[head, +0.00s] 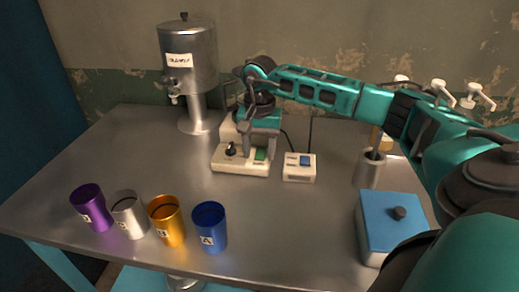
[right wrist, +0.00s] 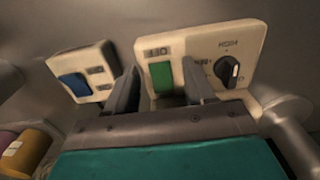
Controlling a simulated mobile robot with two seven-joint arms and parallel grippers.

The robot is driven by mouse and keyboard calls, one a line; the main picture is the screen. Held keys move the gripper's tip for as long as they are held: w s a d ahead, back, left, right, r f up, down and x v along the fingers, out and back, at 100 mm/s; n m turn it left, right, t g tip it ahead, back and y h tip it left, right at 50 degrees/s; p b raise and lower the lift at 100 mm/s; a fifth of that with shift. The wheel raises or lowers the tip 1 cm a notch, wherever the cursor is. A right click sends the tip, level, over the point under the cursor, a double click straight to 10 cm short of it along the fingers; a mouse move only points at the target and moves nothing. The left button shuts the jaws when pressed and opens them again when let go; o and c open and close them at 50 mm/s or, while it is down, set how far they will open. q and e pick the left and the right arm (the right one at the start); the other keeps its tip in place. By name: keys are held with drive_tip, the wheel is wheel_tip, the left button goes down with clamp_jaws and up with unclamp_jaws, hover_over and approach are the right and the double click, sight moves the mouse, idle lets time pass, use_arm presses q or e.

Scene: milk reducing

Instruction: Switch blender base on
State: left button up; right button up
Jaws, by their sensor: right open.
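The blender base (head: 235,165) is a cream box near the middle of the table. Its front carries a dark knob (head: 231,149) and a green rocker switch (head: 260,154). In the right wrist view the green switch (right wrist: 161,77) shows beside an "OFF" label, with the knob (right wrist: 228,71) to its right. My right gripper (head: 261,149) is open and points down over the base, empty. In the right wrist view its two fingertips (right wrist: 160,88) stand on either side of the green switch; whether they touch the base I cannot tell. My left gripper is not in view.
A smaller cream box with a blue switch (head: 305,160) stands right of the base. A metal dispenser (head: 188,60) stands behind left. Purple, silver, orange and blue cups (head: 210,228) line the front. A blue-lidded box (head: 390,222) and grey cylinder (head: 370,168) stand right.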

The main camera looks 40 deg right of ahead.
drive_tip(key=shift+f, duration=0.1)
drive_tip(key=shift+c, duration=0.4)
drive_tip(key=shift+c, duration=0.7)
clamp_jaws()
drive_tip(key=shift+w+d+g+y+p, duration=0.15)
drive_tip(key=shift+g+y+p, duration=0.15)
drive_tip(key=shift+y, duration=0.1)
drive_tip(key=shift+g+y, duration=0.3)
drive_tip(key=shift+w+d+g+y, duration=0.25)
drive_tip(key=shift+g+y, duration=0.35)
drive_tip(key=shift+y, duration=0.2)
drive_tip(key=shift+o, duration=1.1)
unclamp_jaws()
drive_tip(key=shift+r, duration=0.25)
